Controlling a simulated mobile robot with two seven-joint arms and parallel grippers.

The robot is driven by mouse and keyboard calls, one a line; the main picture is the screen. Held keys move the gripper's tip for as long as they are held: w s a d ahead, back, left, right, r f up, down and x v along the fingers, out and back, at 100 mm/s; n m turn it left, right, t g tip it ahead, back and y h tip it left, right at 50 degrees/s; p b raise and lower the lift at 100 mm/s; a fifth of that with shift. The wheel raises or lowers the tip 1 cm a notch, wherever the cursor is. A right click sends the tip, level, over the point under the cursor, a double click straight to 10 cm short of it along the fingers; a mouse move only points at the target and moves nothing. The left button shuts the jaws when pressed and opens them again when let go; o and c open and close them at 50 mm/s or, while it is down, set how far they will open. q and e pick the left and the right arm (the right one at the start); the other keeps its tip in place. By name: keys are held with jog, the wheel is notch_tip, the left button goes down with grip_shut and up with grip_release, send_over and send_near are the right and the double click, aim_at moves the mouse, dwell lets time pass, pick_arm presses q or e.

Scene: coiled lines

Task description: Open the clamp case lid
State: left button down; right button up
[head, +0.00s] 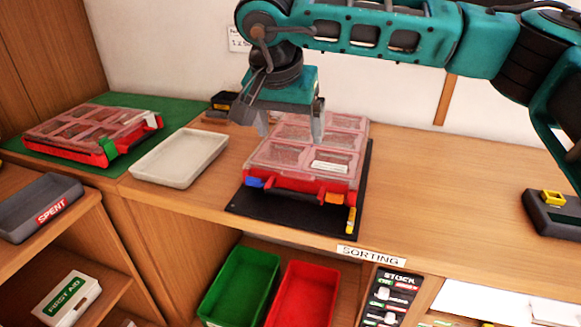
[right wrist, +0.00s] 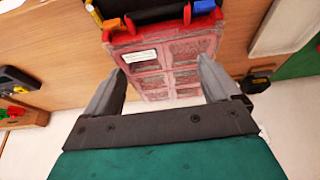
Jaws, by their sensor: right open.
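A red case with a clear compartmented lid (head: 305,150) lies on a black mat (head: 285,222) on the bench. Its lid looks closed. A blue latch (head: 254,182) and an orange latch (head: 335,198) sit on its front, either side of a dark handle. A white label is on the lid. My right gripper (head: 290,132) is open and empty above the far left part of the lid. In the right wrist view the lid (right wrist: 165,62) shows beyond and between the open fingers (right wrist: 162,72). I cannot tell whether they touch it. My left gripper is not in view.
A second red case (head: 85,135) lies on a green mat (head: 180,112) at the left. An empty pale tray (head: 180,158) stands between the cases. Green (head: 240,287) and red (head: 303,295) bins sit below. The bench right of the black mat is clear up to a dark device (head: 553,212).

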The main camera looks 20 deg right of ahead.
aim_at(297, 171)
jog(key=x, duration=1.2)
jog(key=shift+a+f, duration=0.1)
jog(key=shift+f, duration=0.15)
jog(key=shift+s, duration=0.1)
jog(key=shift+c, duration=0.2)
jog(key=c, duration=1.2)
jog(key=shift+r, duration=0.15)
jog(key=shift+c, duration=0.2)
